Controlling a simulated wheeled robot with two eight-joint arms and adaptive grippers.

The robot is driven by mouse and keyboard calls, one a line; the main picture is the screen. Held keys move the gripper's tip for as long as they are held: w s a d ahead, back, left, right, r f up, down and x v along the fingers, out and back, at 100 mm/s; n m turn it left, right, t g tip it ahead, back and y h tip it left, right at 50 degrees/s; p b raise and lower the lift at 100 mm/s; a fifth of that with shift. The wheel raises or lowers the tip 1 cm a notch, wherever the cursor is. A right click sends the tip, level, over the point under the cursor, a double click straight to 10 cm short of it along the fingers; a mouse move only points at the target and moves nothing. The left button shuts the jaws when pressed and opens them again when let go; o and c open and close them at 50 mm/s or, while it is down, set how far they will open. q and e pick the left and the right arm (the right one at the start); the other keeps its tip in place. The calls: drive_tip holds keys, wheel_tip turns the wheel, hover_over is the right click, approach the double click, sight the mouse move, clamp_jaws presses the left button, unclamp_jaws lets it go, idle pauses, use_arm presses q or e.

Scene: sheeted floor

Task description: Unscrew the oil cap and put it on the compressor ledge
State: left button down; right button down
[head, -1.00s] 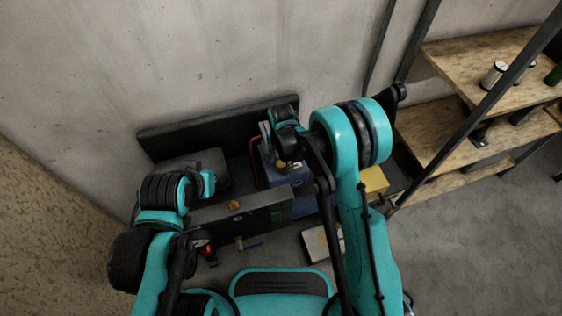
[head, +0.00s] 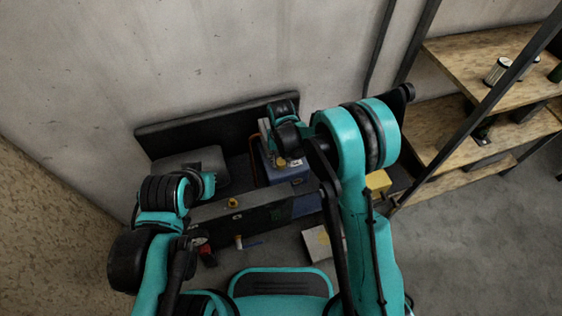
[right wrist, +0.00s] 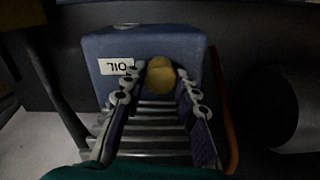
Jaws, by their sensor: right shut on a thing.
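The yellow oil cap (right wrist: 160,84) sits at the front of the blue compressor block in the right wrist view, beside a white OIL label (right wrist: 117,66). My right gripper (right wrist: 162,76) is shut on the cap, one finger on each side. In the head view the cap (head: 281,161) shows as a small yellow spot on the blue block (head: 284,176), below my right wrist. The cap appears still at the block; its threads are hidden. My left arm is at the left, but its fingers do not show.
A long dark ledge or beam (head: 262,206) runs in front of the block and bears a small yellow fitting (head: 233,203). A concrete wall (head: 230,60) stands behind. Wooden shelves (head: 450,160) are at the right. A brownish hose (right wrist: 231,130) passes beside the block.

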drive_tip(key=n+b, duration=0.1)
drive_tip(key=n, duration=0.9)
drive_tip(key=c, duration=1.1)
unclamp_jaws()
drive_tip(key=shift+c, duration=0.8)
